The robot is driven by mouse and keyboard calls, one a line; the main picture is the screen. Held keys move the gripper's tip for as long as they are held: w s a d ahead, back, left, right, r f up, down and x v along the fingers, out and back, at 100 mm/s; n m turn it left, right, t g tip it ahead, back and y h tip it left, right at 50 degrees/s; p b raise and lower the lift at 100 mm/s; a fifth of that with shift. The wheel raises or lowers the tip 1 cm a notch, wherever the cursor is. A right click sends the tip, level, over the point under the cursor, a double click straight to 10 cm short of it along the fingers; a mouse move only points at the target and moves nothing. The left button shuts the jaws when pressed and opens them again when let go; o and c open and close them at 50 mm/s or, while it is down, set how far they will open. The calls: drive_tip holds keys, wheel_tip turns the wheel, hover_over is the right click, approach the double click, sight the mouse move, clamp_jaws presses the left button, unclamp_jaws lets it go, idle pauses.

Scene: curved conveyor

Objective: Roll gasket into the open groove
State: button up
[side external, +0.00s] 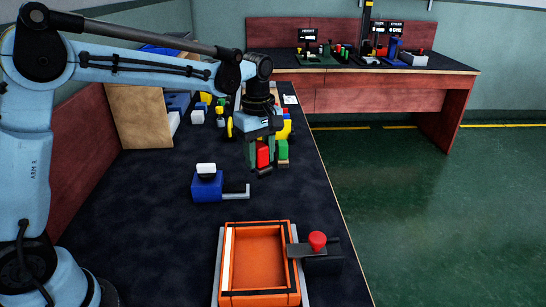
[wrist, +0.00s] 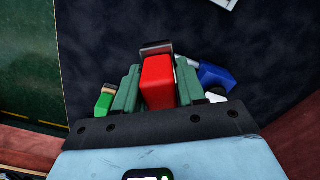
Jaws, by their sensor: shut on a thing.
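My gripper (side external: 260,160) is shut on a red-handled tool (wrist: 158,82), with a green finger on each side of it in the wrist view. A dark grey end (wrist: 156,47) shows beyond the red handle. In the side external view the tool hangs above the dark table, behind and apart from the orange frame. The orange frame (side external: 258,225) lies at the table's front, around a recessed floor. A white strip (side external: 227,258) runs along its left side, perhaps the gasket or bare groove. Dark lines run along other sides; I cannot tell whether they are groove or gasket.
A dark clamp with a red knob (side external: 318,241) stands at the frame's right side. A blue block with a white top and grey arm (side external: 207,188) stands between gripper and frame. Several coloured blocks (side external: 285,128) crowd behind the gripper. The table's right edge is close.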

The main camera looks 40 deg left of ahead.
drive_tip(key=s+a+f+n, duration=0.1)
drive_tip(key=a+n, duration=0.2)
drive_tip(key=a, duration=0.5)
drive_tip(key=shift+d+f, duration=0.1)
drive_tip(key=shift+f, duration=2.8)
drive_tip(key=shift+f, duration=0.55)
wheel_tip(320, 180, up, 7)
idle(0.5)
idle(0.4)
